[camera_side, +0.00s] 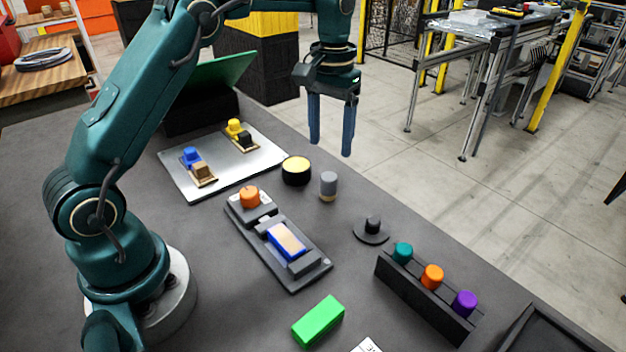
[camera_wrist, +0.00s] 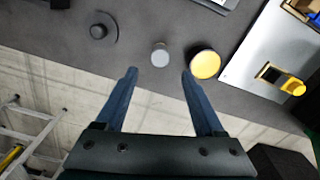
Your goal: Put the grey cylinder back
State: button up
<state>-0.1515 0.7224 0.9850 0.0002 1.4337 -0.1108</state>
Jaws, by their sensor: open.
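The grey cylinder (camera_side: 328,182) stands upright on the dark table, on a tan base, just right of a round black piece with a yellow top (camera_side: 296,170). My gripper (camera_side: 331,146) hangs above and slightly beyond the cylinder, fingers pointing down, open and empty. In the wrist view the cylinder (camera_wrist: 160,52) appears just ahead of the gap between my open fingertips (camera_wrist: 159,72), apart from them. The yellow-topped piece (camera_wrist: 205,63) is close to the right fingertip in that view.
A black disc with a knob (camera_side: 371,230) lies to the cylinder's right. A dark rack (camera_side: 428,295) holds teal, orange and purple cylinders. A grey fixture (camera_side: 270,240) carries an orange cylinder and a blue block. A green block (camera_side: 318,320) and a metal plate (camera_side: 225,172) are also on the table.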

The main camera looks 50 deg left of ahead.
jog(key=s+d+r+m+t, duration=0.2)
jog(key=s+d+r+t, duration=0.15)
jog(key=s+r, duration=0.55)
jog(key=s+d+f+m+t, duration=0.1)
jog(key=s+f, duration=0.3)
jog(key=s, duration=0.7)
jog(key=shift+s+d+f+t, duration=0.3)
jog(key=shift+d+t, duration=0.25)
